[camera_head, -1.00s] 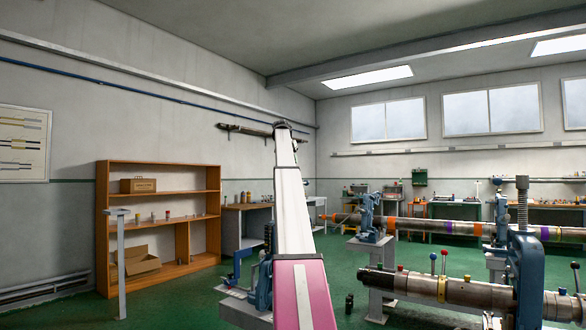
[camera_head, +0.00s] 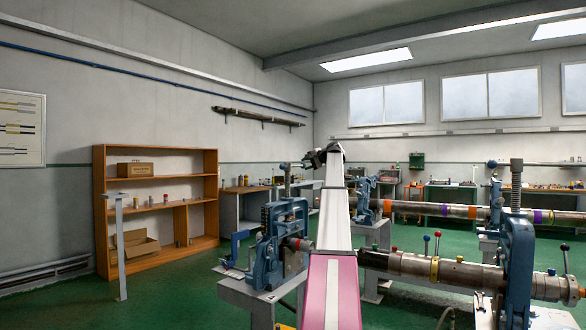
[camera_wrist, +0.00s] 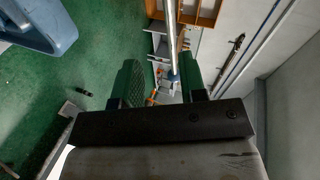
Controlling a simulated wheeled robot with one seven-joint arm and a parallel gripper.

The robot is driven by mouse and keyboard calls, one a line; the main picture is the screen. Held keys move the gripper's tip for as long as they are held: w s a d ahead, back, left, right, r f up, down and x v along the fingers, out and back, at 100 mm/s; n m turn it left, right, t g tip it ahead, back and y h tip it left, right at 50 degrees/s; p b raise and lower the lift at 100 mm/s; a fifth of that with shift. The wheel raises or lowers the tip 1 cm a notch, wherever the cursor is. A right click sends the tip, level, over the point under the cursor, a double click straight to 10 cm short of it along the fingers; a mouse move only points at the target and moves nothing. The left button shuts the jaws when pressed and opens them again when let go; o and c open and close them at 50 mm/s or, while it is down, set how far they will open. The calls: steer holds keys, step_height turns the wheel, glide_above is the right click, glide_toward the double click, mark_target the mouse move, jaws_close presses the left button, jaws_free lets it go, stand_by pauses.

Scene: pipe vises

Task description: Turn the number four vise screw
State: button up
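Several blue pipe vises stand in the head view; I can read no numbers on them. One vise (camera_head: 268,245) stands just left of my arm on a grey stand, with its upright screw (camera_head: 287,180) and a cross handle on top. Another vise (camera_head: 518,262) at the right front has a tall threaded screw (camera_head: 516,185) and holds a steel pipe. My gripper (camera_head: 322,157) is right of the left vise's screw top, near its height. In the wrist view its green fingers (camera_wrist: 160,85) are apart. A pale metal bar (camera_wrist: 171,40) shows between them; I cannot tell its distance.
Further vises stand behind, at centre (camera_head: 362,198) and right, with a long banded pipe (camera_head: 440,210). Levers with coloured knobs (camera_head: 437,240) rise from the front pipe. An orange shelf (camera_head: 155,170) and a grey post (camera_head: 120,250) stand left. Green floor (camera_head: 180,285) is clear there.

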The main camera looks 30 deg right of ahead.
mark_target(295, 166)
steer(key=shift+m+t+y, duration=0.3)
steer(key=shift+m+t, duration=0.3)
steer(key=shift+t, duration=0.3)
steer(key=x, duration=0.6)
steer(key=d+x, duration=0.1)
steer(key=x, duration=0.2)
steer(key=shift+w, duration=0.15)
steer(key=shift+a, duration=0.1)
steer(key=shift+c, duration=0.3)
jaws_close()
